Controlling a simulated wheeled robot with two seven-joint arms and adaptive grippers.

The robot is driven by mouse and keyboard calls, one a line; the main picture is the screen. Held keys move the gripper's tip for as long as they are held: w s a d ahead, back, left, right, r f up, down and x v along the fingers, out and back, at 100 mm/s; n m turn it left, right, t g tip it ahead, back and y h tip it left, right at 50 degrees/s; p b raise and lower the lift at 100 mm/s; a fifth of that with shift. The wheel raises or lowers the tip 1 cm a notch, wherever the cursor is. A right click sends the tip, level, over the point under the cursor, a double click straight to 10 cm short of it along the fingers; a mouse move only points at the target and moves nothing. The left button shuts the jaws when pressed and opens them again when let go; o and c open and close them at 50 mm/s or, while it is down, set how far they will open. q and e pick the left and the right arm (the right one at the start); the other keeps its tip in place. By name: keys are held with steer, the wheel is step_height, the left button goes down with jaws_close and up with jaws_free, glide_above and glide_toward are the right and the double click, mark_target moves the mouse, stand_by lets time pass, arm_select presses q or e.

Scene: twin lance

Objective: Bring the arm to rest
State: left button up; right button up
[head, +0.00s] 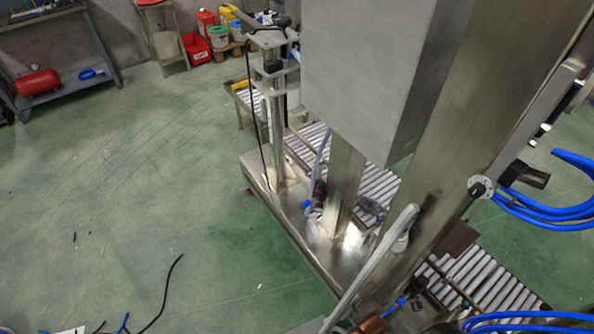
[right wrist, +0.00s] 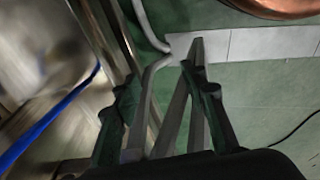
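My right gripper (right wrist: 176,62) shows in the right wrist view. Its dark fingers lean in toward each other, with grey bars between them. I cannot tell whether they are fully closed or hold anything. A grey bent pipe (right wrist: 146,24) runs beyond the fingertips, to the upper left. In the head view a pale grey pipe (head: 370,268) slants up from the bottom edge to a bend in front of the steel column (head: 455,120). I cannot make out either gripper in the head view.
A steel machine with a grey cabinet (head: 368,75) and roller conveyor (head: 485,282) fills the right side. Blue hoses (head: 550,216) hang at the right. A copper-coloured thing (right wrist: 265,6) is at the wrist view's top. The green floor (head: 140,170) at left is mostly clear; a black cable (head: 166,294) lies there.

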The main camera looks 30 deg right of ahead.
arm_select(q)
step_height(320, 180, up, 6)
steer(key=p, duration=0.6)
steer(key=shift+a+r+p, duration=0.15)
steer(key=shift+p, duration=0.2)
arm_select(e)
steer(key=s+f, duration=0.8)
steer(key=s, duration=0.2)
steer(key=s+f+g, duration=0.1)
steer(key=s+f, duration=0.7)
steer(key=s, duration=0.3)
steer(key=shift+s+a+n, duration=0.2)
steer(key=shift+s+n, duration=0.05)
steer(key=shift+n, duration=0.15)
arm_select(q)
steer(key=shift+c, duration=0.7)
arm_select(e)
steer(key=shift+c, duration=0.7)
